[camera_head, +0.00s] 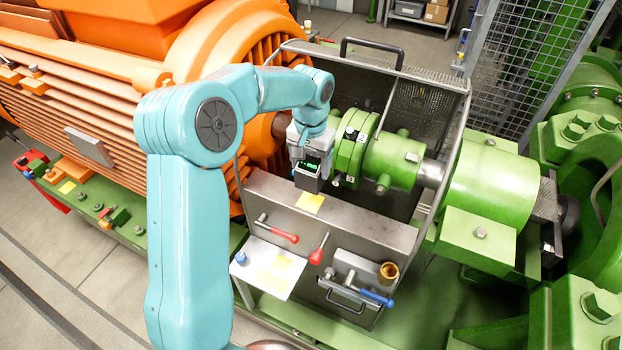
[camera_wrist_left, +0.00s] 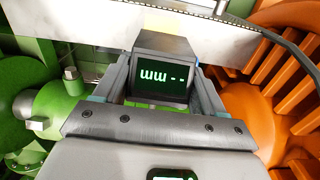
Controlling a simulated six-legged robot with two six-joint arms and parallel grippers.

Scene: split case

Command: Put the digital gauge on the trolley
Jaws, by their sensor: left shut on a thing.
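The digital gauge (camera_head: 310,172) is a small dark grey box with a lit green display, near the green coupling inside the open guard. My left gripper (camera_head: 309,155) reaches in from above and is shut on it. In the left wrist view the gauge (camera_wrist_left: 164,75) sits between the two fingers (camera_wrist_left: 160,92), its display facing the camera. Whether the gauge touches the coupling is hard to tell. No trolley can be made out for certain. My right gripper is not in view.
The metal guard (camera_head: 420,78) stands open around the green coupling (camera_head: 393,160). Its front panel (camera_head: 370,232) carries red- and blue-handled tools and a brass cup (camera_head: 388,273). A small white shelf (camera_head: 268,268) juts out in front. An orange motor (camera_head: 80,85) fills the left; green pump parts (camera_head: 495,190) fill the right.

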